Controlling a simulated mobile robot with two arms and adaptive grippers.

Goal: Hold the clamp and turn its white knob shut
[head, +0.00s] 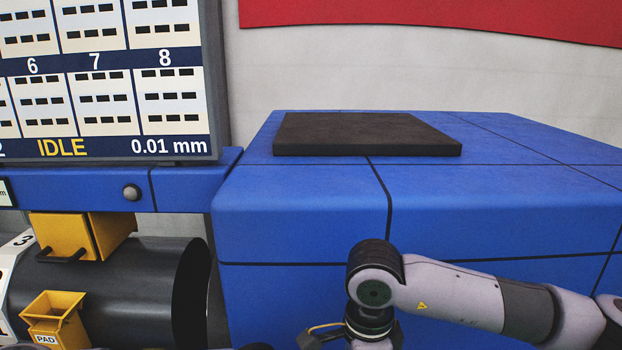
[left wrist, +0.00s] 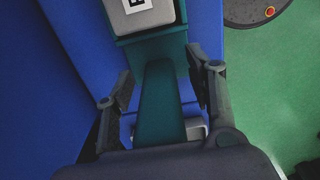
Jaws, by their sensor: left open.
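In the left wrist view a dark teal bar (left wrist: 160,100), which looks like part of the clamp, runs down the middle from a wider teal block. A pale grey block with a white label (left wrist: 145,14) sits at its top end, cut off by the picture edge. My left gripper (left wrist: 160,85) is open, with one finger on each side of the bar and a visible gap on both sides. Another grey part (left wrist: 196,131) shows lower down, partly hidden by my gripper. I cannot make out a white knob for certain. The head view shows neither the clamp nor either gripper clearly.
A blue cabinet (head: 290,225) with a dark flat pad (head: 365,134) on top stands ahead. At left are a display reading IDLE (head: 62,147), a dark cylinder (head: 150,285) and a yellow PAD holder (head: 58,315). My right arm crosses the cabinet's front.

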